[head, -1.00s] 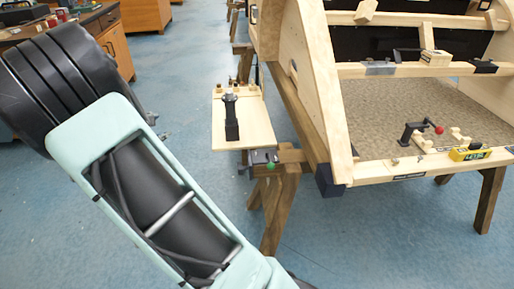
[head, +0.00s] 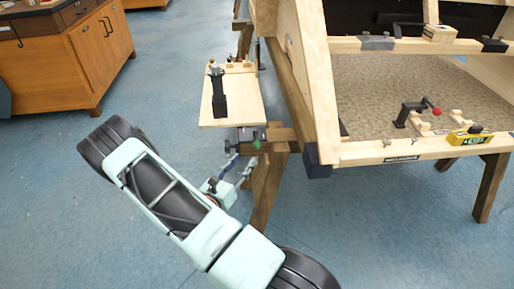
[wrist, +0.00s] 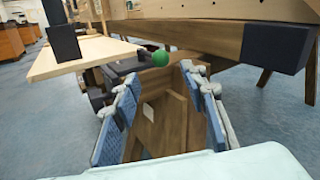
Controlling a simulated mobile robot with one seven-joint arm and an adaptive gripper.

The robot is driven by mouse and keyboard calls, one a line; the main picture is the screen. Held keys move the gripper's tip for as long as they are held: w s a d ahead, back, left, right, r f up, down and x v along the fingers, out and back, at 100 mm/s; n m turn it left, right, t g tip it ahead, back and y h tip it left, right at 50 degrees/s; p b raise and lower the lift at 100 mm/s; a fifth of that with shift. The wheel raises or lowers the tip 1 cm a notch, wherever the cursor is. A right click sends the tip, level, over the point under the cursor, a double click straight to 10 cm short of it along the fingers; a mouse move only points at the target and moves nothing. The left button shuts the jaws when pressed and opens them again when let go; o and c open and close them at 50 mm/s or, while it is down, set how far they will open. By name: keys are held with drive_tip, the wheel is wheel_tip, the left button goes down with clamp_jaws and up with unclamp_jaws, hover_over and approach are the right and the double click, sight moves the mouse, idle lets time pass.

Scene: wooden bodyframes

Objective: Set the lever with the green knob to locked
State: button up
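The green knob (head: 257,145) is on a dark lever mechanism (head: 248,134) at the end of a wooden beam, just below the pale board. In the wrist view the green knob (wrist: 160,57) shows beyond my fingertips, near the middle between them. My gripper (wrist: 160,76) is open and empty, with one blue-padded finger on each side. In the head view my gripper (head: 241,165) is just below and left of the knob, seemingly not touching it. The lever's position and any markings on it are too small to read.
A pale board (head: 240,110) with a black clamp (head: 218,95) lies above the lever. A wooden leg (head: 266,190) stands close behind my gripper. A wooden frame (head: 318,80) at the right carries a separate red-knobbed lever (head: 414,110). Open blue floor lies left.

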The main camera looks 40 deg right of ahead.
sight(255, 147)
drive_tip(key=b+x, duration=0.1)
drive_tip(key=x, duration=0.8)
drive_tip(key=shift+c, duration=0.5)
clamp_jaws()
